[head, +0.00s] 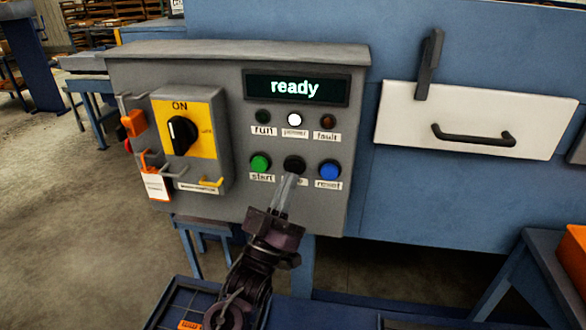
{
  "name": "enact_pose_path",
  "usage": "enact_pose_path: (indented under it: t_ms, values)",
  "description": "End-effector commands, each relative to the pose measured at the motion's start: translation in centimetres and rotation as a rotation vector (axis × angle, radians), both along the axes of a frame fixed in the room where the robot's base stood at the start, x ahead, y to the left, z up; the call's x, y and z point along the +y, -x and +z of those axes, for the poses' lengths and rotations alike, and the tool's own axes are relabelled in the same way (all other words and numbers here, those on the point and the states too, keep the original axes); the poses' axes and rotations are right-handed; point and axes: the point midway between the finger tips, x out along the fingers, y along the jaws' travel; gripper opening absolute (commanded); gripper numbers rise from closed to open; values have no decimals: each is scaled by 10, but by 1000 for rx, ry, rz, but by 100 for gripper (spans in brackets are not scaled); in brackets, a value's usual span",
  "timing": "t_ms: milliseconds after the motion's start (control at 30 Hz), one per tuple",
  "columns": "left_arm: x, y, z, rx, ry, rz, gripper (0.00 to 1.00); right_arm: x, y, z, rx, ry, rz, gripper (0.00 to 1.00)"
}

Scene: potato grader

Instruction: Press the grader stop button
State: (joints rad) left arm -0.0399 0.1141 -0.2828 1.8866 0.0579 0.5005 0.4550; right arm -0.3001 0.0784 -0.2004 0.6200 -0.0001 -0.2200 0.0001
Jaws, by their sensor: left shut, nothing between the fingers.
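The grey control box (225,75) fills the middle of the head view, and its display (296,88) reads "ready". The black stop button (294,164) sits in the lower row, between the green start button (260,163) and the blue reset button (329,170). My left gripper (287,180) is shut and empty, its fingertips just below the black button and over its label. I cannot tell whether they touch it. The white middle lamp (294,120) is lit; the run and fault lamps look dark. My right gripper is not in view.
A yellow-plated rotary switch (181,135) marked ON is on the box's left, with orange padlocks (134,124) and a tag (156,186) beside it. A white panel with a black handle (474,138) is at right. Open floor lies at left.

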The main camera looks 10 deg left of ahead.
Motion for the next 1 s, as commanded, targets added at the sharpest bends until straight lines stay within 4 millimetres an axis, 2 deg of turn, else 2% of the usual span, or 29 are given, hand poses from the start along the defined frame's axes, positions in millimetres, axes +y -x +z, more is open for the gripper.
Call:
enact_pose_path:
  t_ms: [267,700,1000]
  values:
    - [0,5,0,-1,-1,-1,0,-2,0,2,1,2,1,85]
    - [0,46,1,-1,-1,-1,0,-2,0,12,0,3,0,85]
    - [0,50,0,-1,0,0,0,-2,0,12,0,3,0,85]
